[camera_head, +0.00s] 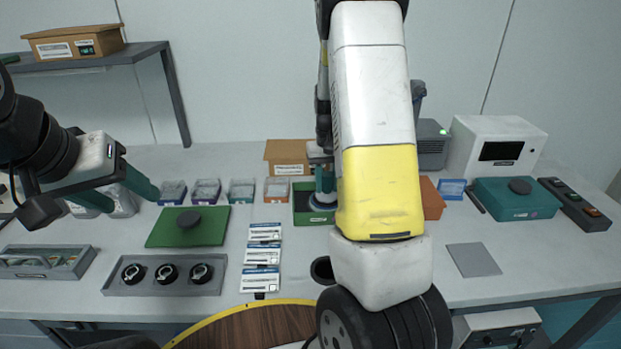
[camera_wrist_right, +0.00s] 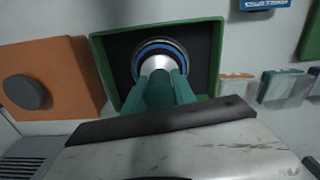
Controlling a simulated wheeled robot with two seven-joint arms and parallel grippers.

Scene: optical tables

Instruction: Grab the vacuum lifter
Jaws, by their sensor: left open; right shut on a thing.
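The vacuum lifter shows in the right wrist view as a silver cone (camera_wrist_right: 156,64) with a dark and blue round rim. It is over the dark inside of a green-rimmed tray (camera_wrist_right: 103,62); I cannot tell whether it touches the tray floor. My right gripper (camera_wrist_right: 162,86) is shut on it with teal fingers. In the head view my right arm hides most of the lifter, and only part of its blue-rimmed disc (camera_head: 322,202) shows in the green tray (camera_head: 299,214). My left gripper (camera_head: 130,203) is open and empty above the table at the left.
An orange box (camera_wrist_right: 48,80) stands beside the tray. Small clear bins (camera_head: 207,191), a green lidded case (camera_head: 170,231), a grey rack with dials (camera_head: 150,290) and label cards (camera_head: 262,257) lie left of the tray. A teal case (camera_head: 490,203) stands right. A grey plate (camera_head: 473,260) has bare table around it.

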